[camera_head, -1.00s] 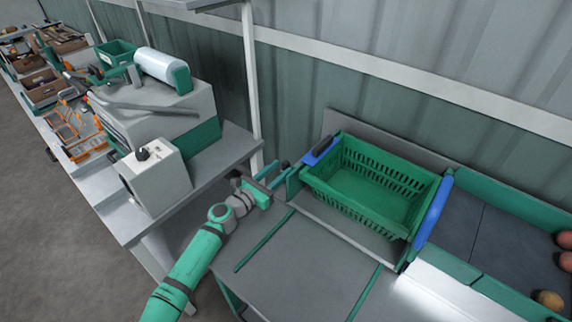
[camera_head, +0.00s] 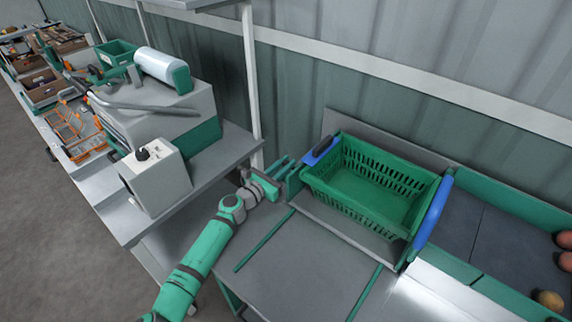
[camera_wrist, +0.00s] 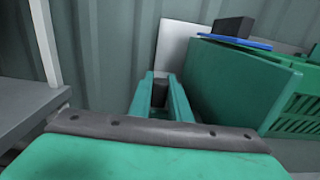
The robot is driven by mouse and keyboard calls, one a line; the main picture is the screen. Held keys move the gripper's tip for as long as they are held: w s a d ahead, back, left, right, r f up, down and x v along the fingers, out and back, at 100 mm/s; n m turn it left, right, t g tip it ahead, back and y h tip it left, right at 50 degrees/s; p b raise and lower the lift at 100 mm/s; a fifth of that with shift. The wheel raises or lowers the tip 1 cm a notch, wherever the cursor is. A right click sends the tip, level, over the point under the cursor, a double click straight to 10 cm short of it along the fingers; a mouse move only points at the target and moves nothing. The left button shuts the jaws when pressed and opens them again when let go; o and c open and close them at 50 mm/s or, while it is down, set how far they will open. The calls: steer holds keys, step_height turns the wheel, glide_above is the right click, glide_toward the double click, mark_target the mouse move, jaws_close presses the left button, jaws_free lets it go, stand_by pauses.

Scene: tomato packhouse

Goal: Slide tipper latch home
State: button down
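The tipper holds a green crate (camera_head: 368,188) between blue side pieces, the left one (camera_head: 322,152) with a black block on top. That black block (camera_wrist: 233,27) also shows in the wrist view, right of my fingers. My gripper (camera_head: 284,169) is at the tipper's left side, fingers pointing toward the wall. In the wrist view my gripper (camera_wrist: 160,80) has its two green fingers apart. A small dark knob (camera_wrist: 160,94), perhaps the latch, shows between them; I cannot tell whether they touch it. A green side panel (camera_wrist: 235,80) stands just right of my fingers.
A bench with a white control box (camera_head: 155,178) and a grey machine (camera_head: 160,115) stands to the left. A white post (camera_head: 254,90) rises behind my gripper. A grey table (camera_head: 300,255) lies in front of the tipper. A bin with tomatoes (camera_head: 550,300) is at the right.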

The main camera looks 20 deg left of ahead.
steer(key=shift+s+d, duration=0.3)
steer(key=shift+d, duration=0.6)
steer(key=shift+s+d, duration=0.3)
steer(key=shift+d, duration=0.55)
steer(key=c, duration=1.6)
jaws_free()
steer(key=shift+c, duration=0.2)
steer(key=shift+s+a, duration=0.1)
steer(key=shift+s+a, duration=0.15)
steer(key=shift+s, duration=0.1)
steer(key=v, duration=1)
steer(key=shift+s, duration=0.1)
